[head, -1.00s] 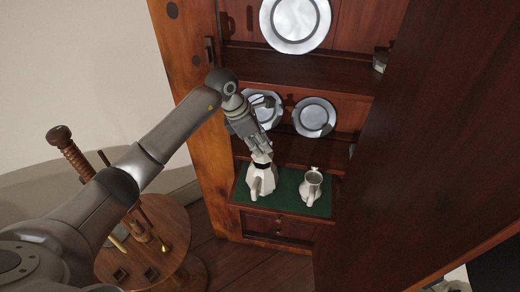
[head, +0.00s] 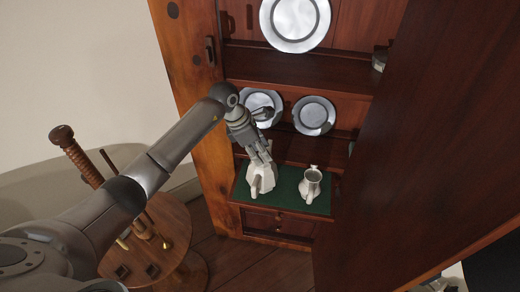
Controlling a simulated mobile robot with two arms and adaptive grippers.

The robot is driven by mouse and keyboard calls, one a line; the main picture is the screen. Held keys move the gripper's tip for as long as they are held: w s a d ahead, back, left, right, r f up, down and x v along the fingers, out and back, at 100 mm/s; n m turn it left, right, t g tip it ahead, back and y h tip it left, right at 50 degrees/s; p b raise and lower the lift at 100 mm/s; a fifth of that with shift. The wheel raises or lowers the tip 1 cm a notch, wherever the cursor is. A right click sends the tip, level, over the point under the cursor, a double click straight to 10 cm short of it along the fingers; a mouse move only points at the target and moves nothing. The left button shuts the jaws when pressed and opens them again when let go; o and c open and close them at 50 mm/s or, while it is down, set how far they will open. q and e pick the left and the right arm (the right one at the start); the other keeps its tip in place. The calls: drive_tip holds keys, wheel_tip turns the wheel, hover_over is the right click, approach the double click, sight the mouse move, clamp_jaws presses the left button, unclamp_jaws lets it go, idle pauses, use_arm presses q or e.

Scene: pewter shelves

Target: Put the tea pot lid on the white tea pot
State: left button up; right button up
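The white tea pot (head: 263,180) stands upright on the green mat on the cabinet's lower ledge. My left gripper (head: 260,162) points down at the top of the tea pot, with its fingertips at or just above the opening. The fingers hide the tea pot's top, so I cannot tell whether the lid is between them or on the pot. The finger gap is too small to read. My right gripper is not in view.
A pale pitcher (head: 310,185) stands right of the tea pot on the green mat (head: 287,193). Pewter plates (head: 314,115) lean on the shelves behind. A large dark wooden panel (head: 430,140) closes off the right side. A round wooden stand (head: 160,240) is at lower left.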

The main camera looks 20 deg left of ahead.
use_arm(q)
drive_tip(key=shift+r, duration=0.2)
drive_tip(key=b+v, duration=0.1)
drive_tip(key=v, duration=1.1)
drive_tip(key=shift+d+f, duration=0.1)
